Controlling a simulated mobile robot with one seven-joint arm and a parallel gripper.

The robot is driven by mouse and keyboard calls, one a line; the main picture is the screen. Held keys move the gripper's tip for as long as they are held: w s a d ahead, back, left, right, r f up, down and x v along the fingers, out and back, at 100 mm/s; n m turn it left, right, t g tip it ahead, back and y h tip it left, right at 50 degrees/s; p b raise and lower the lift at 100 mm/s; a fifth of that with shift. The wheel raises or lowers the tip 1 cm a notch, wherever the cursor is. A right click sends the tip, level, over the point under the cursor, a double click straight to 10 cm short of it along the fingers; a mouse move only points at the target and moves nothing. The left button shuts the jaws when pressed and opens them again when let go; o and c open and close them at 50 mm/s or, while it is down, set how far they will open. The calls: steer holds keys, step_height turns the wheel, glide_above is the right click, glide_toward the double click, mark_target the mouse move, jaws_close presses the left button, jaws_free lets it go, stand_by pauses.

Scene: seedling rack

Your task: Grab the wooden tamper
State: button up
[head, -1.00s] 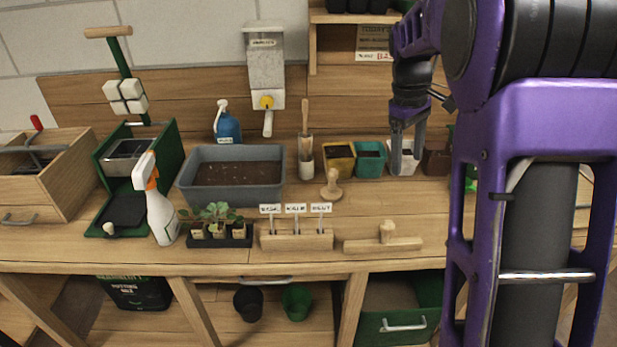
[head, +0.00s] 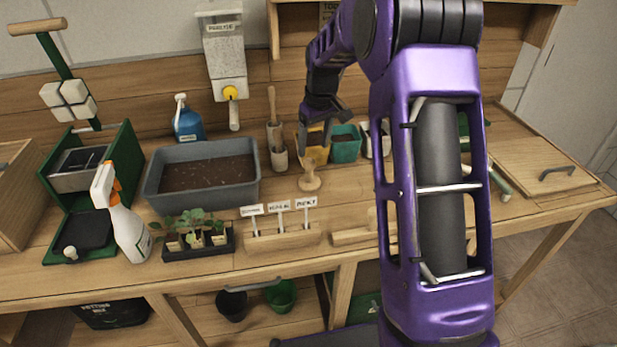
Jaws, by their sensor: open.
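The small wooden tamper (head: 310,181) has a round base and a short upright handle. It stands on the bench in front of the yellow pot (head: 317,153), right of the grey soil tub. My gripper (head: 315,141) is open and empty, fingers pointing down. In the picture it is just above the tamper's handle and overlaps the yellow pot; I see no contact, and the exact depth gap is hard to tell. A flat wooden block (head: 350,237) lies nearer the bench front, its right part hidden by my arm.
The grey soil tub (head: 158,186) is left of the tamper, with a holder of wooden tools (head: 278,158) close by. A teal pot (head: 344,150) stands to the right. A labelled marker block (head: 262,243) and a seedling tray (head: 172,254) are in front.

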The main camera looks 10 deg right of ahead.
mark_target(312, 159)
steer(key=f, duration=0.4)
steer(key=shift+w+a+f, duration=0.2)
steer(key=shift+w+f, duration=0.1)
steer(key=shift+w+a+f, duration=0.1)
steer(key=shift+a+f, duration=0.05)
steer(key=shift+f, duration=0.7)
steer(key=shift+w+a+f, duration=0.1)
steer(key=shift+f, duration=0.8)
steer(key=shift+w+a+f, duration=0.1)
steer(key=shift+a+f, duration=0.05)
steer(key=shift+f, duration=0.7)
jaws_close()
